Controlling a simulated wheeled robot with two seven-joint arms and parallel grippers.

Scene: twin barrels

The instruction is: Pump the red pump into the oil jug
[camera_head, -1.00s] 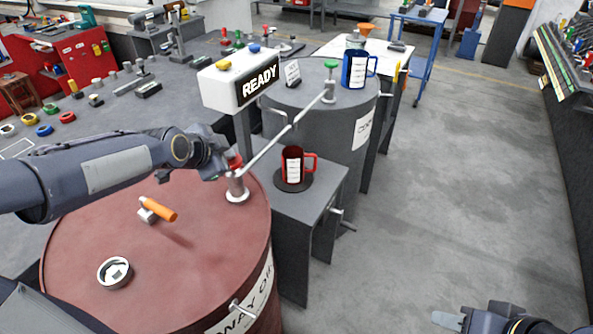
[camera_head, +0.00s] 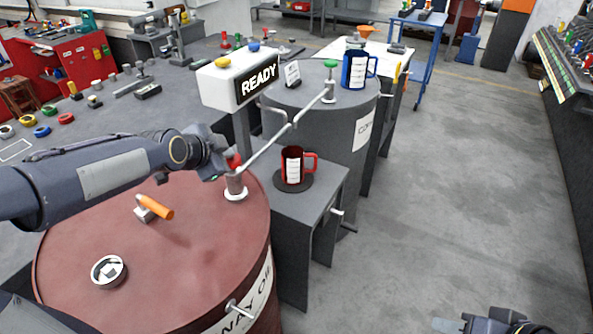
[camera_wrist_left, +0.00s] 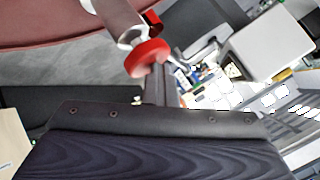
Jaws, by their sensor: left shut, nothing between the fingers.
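The red pump (camera_head: 234,161) stands on the red barrel (camera_head: 185,240), with a red knob on a grey body and a long thin spout. Its spout reaches up and right to above the red oil jug (camera_head: 292,167), which has a white label and stands on a dark round pad between the barrels. My left gripper (camera_head: 222,168) is shut and empty, right at the red knob; touching or just apart, I cannot tell. The knob also shows close in the left wrist view (camera_wrist_left: 148,57). My right gripper (camera_head: 450,325) is partly cut off at the bottom edge.
A grey barrel (camera_head: 345,125) behind carries a green-knobbed pump (camera_head: 330,65) and a blue jug (camera_head: 355,65). A sign box (camera_head: 238,85) reading READY stands between the barrels. An orange-handled valve (camera_head: 154,208) sits on the red barrel. The floor at right is clear.

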